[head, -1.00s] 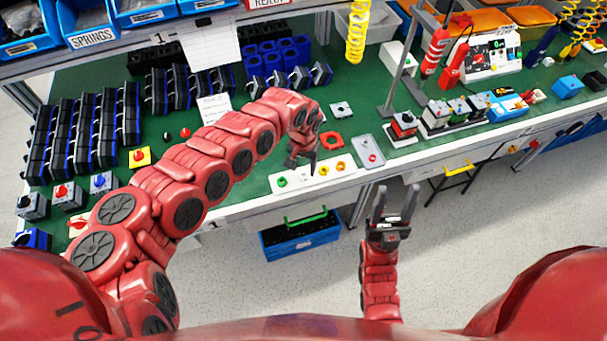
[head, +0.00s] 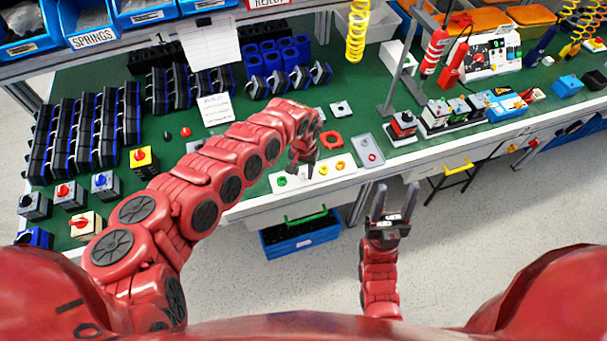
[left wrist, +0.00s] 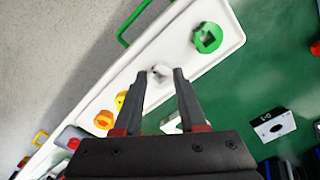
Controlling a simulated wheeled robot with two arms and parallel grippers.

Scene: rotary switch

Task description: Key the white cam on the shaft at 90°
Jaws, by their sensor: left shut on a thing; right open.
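The white cam (left wrist: 160,76) lies between the fingertips of my left gripper (left wrist: 159,74) over a long white tray (left wrist: 233,22). My left gripper, also in the head view (head: 303,174), is shut on it; I cannot tell whether the cam is lifted off the tray. The green cam (left wrist: 208,38) sits at one end of the tray, with the yellow cam (left wrist: 121,99) and orange cam (left wrist: 104,120) on the other side of my gripper. My right gripper (head: 394,205) is open and empty in front of the bench. I cannot pick out the shaft.
A grey tray (head: 362,143) with a red part stands right of the white tray. A red part (head: 331,140) and a pale square plate (head: 341,109) lie behind. A blue bin (head: 300,237) is below the bench edge. Boxed switches (head: 404,125) stand at right.

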